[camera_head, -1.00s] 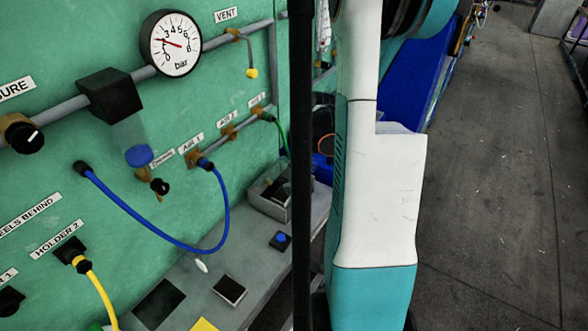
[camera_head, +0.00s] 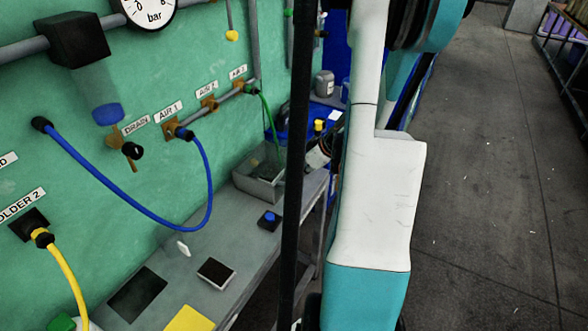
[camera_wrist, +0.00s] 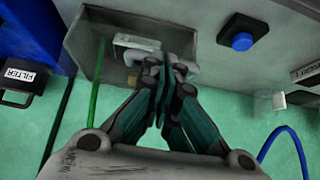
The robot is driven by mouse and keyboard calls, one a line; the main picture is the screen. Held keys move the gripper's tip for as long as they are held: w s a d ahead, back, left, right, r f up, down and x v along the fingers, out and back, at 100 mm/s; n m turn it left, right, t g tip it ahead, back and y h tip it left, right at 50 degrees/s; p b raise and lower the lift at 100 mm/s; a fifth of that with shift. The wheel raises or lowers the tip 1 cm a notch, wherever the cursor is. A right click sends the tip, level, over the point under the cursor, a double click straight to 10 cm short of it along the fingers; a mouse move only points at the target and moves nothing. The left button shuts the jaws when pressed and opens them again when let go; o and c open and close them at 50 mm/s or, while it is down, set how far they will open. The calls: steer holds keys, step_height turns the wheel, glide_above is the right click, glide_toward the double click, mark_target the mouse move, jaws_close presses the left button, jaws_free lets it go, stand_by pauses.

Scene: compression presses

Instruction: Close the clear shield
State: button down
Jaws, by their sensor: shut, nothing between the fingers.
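A grey open-topped metal box (camera_head: 258,188) stands on the bench's far end, against the green panel. A faint see-through pane seems to rise at its back, but I cannot clearly make out the clear shield or its position. In the wrist view the box (camera_wrist: 84,48) is close ahead, with a pale fitting (camera_wrist: 136,42) inside. My gripper (camera_wrist: 166,62) is shut and empty, its fingertips in front of the box opening. I cannot tell whether they touch anything. In the head view my arm and a black post hide much of the area near the gripper.
A blue button (camera_head: 269,221) sits on the bench in front of the box. Open floor (camera_head: 490,220) lies to the right.

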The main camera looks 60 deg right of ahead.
steer(key=shift+s+d+f+b, duration=0.15)
steer(key=shift+f+b, duration=0.6)
steer(key=shift+f, duration=0.4)
steer(key=shift+s+a+f+b, duration=0.15)
steer(key=shift+f+b, duration=0.6)
steer(key=shift+f, duration=0.4)
steer(key=shift+d, duration=0.1)
